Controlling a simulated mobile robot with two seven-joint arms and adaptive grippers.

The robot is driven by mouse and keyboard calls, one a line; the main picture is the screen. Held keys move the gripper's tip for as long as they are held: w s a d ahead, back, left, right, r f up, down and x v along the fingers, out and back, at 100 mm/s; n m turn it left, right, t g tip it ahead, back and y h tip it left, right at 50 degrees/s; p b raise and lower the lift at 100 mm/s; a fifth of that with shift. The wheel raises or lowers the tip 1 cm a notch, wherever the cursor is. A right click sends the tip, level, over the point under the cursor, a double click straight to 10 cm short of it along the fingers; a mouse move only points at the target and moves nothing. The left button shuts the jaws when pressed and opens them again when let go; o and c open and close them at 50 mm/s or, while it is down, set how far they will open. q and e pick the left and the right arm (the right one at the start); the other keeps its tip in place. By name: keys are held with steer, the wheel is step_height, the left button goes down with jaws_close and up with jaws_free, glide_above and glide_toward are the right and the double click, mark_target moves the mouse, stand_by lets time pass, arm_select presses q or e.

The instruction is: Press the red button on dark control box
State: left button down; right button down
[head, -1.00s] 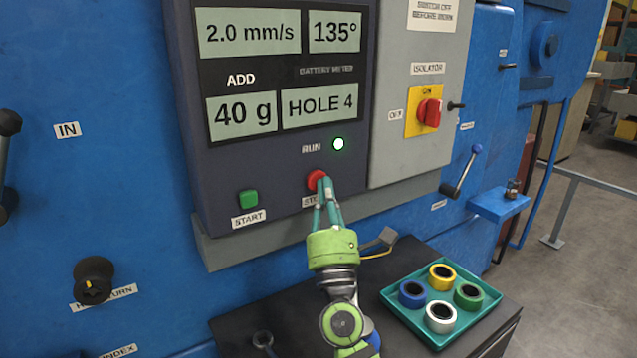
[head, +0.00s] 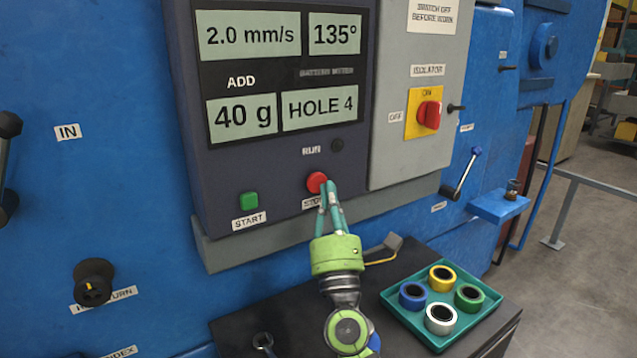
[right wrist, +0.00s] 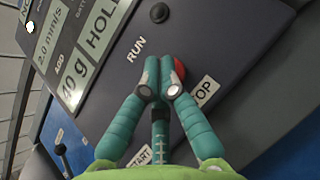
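The dark control box (head: 270,165) is on the blue machine, with display panels above a green START button (head: 248,201) and a red STOP button (head: 316,182). Its RUN lamp (head: 337,145) is dark. My right gripper (head: 328,186) is just below and to the right of the red button, its teal fingers together and holding nothing. In the right wrist view the fingertips (right wrist: 159,91) are shut in front of the box and partly cover the red button (right wrist: 179,70). I cannot tell whether they touch it. My left gripper is not in view.
A grey isolator box (head: 410,130) with a red switch stands to the right. Below, a dark table (head: 290,325) bears a teal tray (head: 400,313) of several coloured rings. Levers and a black knob (head: 93,282) stick out from the machine.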

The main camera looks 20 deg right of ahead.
steer(key=shift+s, duration=0.15)
steer(key=s, duration=0.5)
steer(key=shift+d+p, duration=0.35)
steer(key=shift+d, duration=0.05)
stand_by(0.7)
